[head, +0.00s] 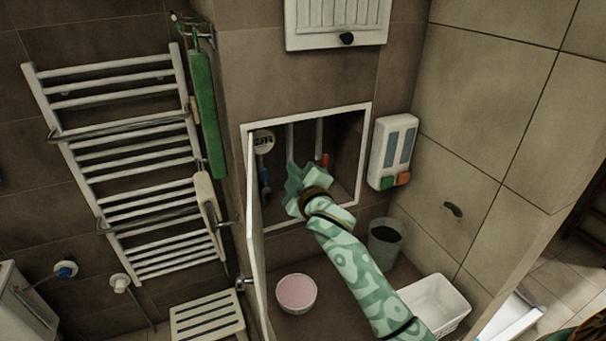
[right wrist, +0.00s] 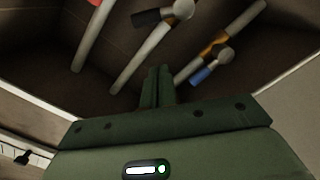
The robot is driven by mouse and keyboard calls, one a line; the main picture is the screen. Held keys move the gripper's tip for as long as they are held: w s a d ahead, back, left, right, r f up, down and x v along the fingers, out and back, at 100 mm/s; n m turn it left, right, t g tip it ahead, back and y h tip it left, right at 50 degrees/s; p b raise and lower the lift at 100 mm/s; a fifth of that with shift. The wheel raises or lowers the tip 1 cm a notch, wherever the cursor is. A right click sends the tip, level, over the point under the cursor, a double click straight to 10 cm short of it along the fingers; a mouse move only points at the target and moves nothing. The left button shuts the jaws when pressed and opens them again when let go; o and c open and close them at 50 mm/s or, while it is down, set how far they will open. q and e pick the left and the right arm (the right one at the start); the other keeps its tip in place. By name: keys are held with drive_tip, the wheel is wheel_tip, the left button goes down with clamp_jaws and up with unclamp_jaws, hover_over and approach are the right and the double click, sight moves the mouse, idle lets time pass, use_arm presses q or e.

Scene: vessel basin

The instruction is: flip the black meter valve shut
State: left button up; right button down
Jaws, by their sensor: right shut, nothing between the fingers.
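The black valve handle (right wrist: 150,17) shows at the top of the right wrist view, on the middle pipe. It sits at an angle across that pipe, joined to a metal valve body (right wrist: 182,9). In the head view my right gripper hides it. My right gripper (head: 296,180) reaches into the open wall niche in the head view. In the wrist view its fingers (right wrist: 158,72) are shut and empty, pointing towards the pipes, with a visible gap to the black handle. My left gripper is not in view.
A blue valve handle (right wrist: 206,73) and a red one (head: 325,160) flank the middle pipe. A round white meter (head: 263,141) sits upper left in the niche. The niche's white door (head: 256,238) stands open on the left. A dispenser (head: 393,150) hangs right of the niche.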

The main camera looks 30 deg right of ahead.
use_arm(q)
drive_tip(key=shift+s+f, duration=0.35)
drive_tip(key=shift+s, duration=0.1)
use_arm(e)
drive_tip(key=w+d+f, duration=0.2)
drive_tip(key=d, duration=0.1)
drive_tip(key=shift+d+f, duration=0.15)
drive_tip(key=shift+f, duration=0.05)
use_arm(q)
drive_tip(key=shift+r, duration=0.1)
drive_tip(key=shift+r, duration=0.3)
use_arm(e)
drive_tip(key=shift+d+m, duration=0.1)
drive_tip(key=shift+m, duration=0.2)
